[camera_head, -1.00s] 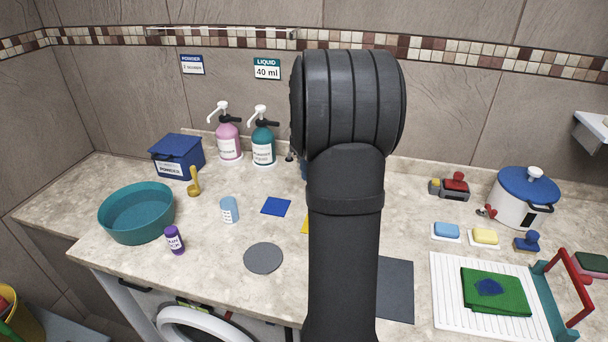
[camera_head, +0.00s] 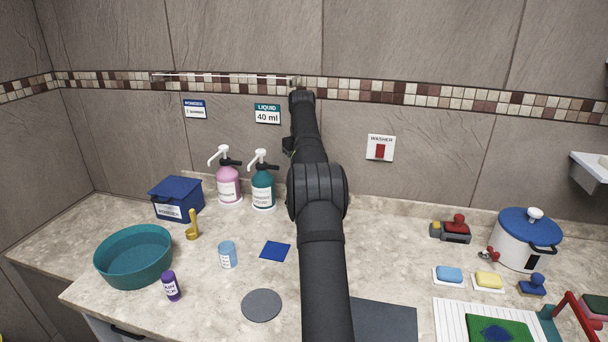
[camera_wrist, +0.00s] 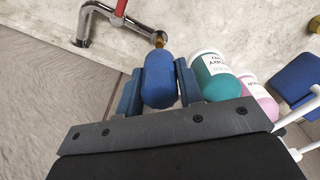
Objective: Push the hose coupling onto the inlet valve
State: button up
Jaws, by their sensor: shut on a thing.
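In the wrist view my gripper (camera_wrist: 158,88) is shut on the blue, rounded hose coupling (camera_wrist: 160,82), with one blue-grey finger on each side of it. The inlet valve (camera_wrist: 95,28) is a chrome pipe with a red handle (camera_wrist: 121,8) and a brass end (camera_wrist: 159,39). The coupling's far end lies close to the brass end and in line with it in the picture. I cannot tell if they touch. In the head view my arm hides the gripper, coupling and valve.
A teal pump bottle (camera_head: 263,190) and a pink one (camera_head: 228,187) stand just left of my arm. The teal one also shows close beside my finger in the wrist view (camera_wrist: 213,78). A blue box (camera_head: 177,200) stands further left. A white pot (camera_head: 524,245) is far right.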

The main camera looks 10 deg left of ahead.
jog(key=shift+w+a, duration=0.2)
jog(key=shift+w, duration=0.1)
jog(key=shift+f, duration=0.15)
jog(key=shift+f, duration=2.75)
jog(key=shift+f, duration=1.95)
dwell(0.7)
jog(key=o, duration=1.7)
jog(key=shift+c, duration=0.2)
jog(key=shift+r, duration=0.1)
jog(key=shift+r, duration=3.45)
